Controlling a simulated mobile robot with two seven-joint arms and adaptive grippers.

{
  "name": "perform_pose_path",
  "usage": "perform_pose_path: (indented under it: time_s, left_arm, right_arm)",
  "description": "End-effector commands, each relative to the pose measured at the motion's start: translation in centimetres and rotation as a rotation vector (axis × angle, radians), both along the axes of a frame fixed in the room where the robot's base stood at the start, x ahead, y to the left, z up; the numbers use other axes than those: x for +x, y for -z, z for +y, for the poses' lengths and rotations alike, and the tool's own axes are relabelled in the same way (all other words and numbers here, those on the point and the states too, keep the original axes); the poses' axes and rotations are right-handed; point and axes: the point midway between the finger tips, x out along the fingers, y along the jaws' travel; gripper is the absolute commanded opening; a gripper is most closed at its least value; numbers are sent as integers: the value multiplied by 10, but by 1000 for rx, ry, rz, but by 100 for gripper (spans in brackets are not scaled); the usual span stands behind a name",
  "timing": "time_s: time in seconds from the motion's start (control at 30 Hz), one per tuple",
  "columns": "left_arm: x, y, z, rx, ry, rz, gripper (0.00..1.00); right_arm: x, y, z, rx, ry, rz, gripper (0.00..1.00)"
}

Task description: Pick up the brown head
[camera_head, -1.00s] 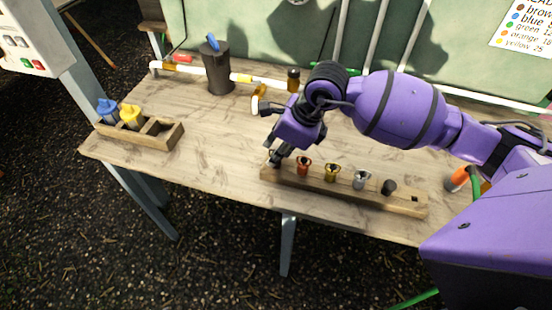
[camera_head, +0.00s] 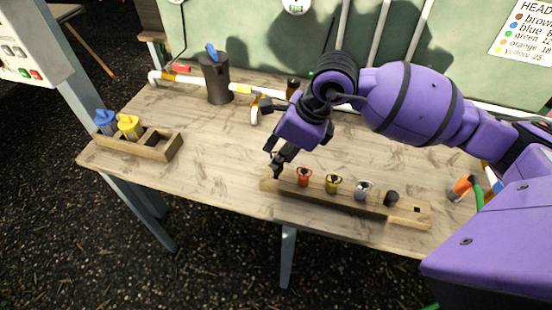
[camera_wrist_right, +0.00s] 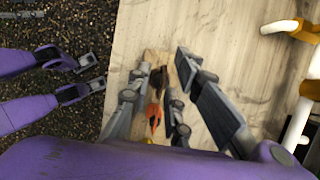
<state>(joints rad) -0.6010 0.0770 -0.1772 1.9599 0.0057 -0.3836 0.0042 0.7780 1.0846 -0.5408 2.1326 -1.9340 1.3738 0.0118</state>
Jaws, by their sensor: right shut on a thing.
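My right gripper (camera_head: 276,168) is at the left end of the wooden rack (camera_head: 417,217), fingers pointing down. In the right wrist view, its two dark fingers (camera_wrist_right: 156,88) are closed around the small brown head (camera_wrist_right: 155,90). In the head view the fingers mostly hide this head, and I cannot tell how far it is above the rack. A red head (camera_head: 304,177), a yellow head (camera_head: 332,184), a silver one (camera_head: 363,190) and a black one (camera_head: 391,198) stand along the rack.
A wooden box (camera_head: 158,152) with blue and yellow bottles stands at the table's left. An orange item (camera_head: 462,187) is at the right. The middle-left tabletop is clear.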

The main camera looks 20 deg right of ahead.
Motion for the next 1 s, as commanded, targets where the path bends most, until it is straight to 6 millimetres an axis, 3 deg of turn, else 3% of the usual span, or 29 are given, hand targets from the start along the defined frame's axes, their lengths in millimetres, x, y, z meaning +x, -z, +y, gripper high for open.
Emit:
perform_pose_path:
  time_s: [0.2,0.47,0.5,0.6,1.0]
  left_arm:
    - [13,-6,0,1,4,-26,41]
    - [11,-3,3,8,8,-21,41]
    - [21,-16,4,8,7,-45,41]
    - [23,-25,3,5,10,-51,41]
    - [10,-19,0,1,18,-21,41]
  right_arm:
    - [-45,-52,-8,-5,-3,-6,6]
    - [-108,-77,-16,-6,-3,-1,6]
    - [-112,-84,-16,-1,1,-4,6]
    - [-119,-91,-17,-1,1,-12,6]
    - [-127,-87,-18,0,0,-3,6]
